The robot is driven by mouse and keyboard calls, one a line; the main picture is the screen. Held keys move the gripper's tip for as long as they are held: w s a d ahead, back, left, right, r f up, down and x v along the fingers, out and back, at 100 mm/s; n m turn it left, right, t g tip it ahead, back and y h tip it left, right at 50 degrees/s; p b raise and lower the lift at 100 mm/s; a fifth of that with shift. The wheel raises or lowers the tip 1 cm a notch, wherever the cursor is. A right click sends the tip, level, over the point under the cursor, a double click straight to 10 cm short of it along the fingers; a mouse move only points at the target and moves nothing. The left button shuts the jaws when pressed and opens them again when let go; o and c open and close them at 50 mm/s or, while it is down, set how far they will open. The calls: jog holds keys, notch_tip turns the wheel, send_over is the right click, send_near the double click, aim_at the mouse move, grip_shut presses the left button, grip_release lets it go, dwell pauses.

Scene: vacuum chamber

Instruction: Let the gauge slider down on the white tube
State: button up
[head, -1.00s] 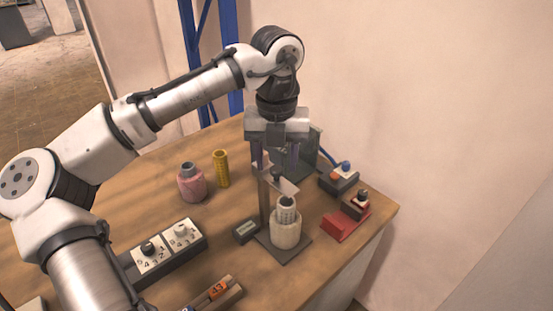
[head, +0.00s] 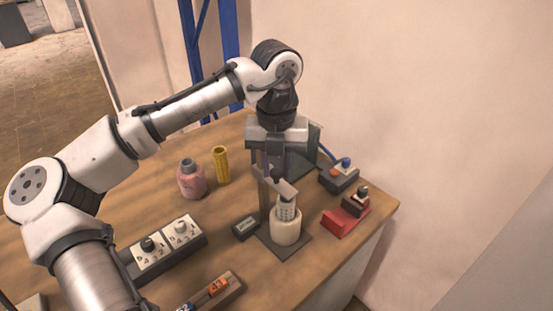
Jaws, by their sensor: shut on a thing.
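The gauge stand has an upright post (head: 264,205) on a dark flat base (head: 296,249). The gauge slider (head: 287,190) is a light grey plate on the post, reaching over the tube. The white tube (head: 286,232) stands upright on the base, with a grey, marked inner piece (head: 286,212) showing at its top. My gripper (head: 276,174) points down from above and is shut on the gauge slider. The fingers and the slider hide part of the tube's mouth. I cannot tell whether the slider touches the tube.
A small dark display box (head: 245,228) sits left of the base. A red block (head: 345,216) and a box with orange and blue knobs (head: 339,177) stand to the right. A pink jar (head: 191,182), yellow cylinder (head: 221,165) and dial panel (head: 166,247) are left. Bare wood lies between.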

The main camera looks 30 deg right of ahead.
notch_tip(320, 180, down, 2)
jog(key=shift+f, duration=0.2)
jog(key=o, duration=0.8)
jog(key=shift+r, duration=0.15)
notch_tip(320, 180, up, 14)
jog(key=shift+f+b, duration=0.2)
jog(key=shift+b, duration=0.25)
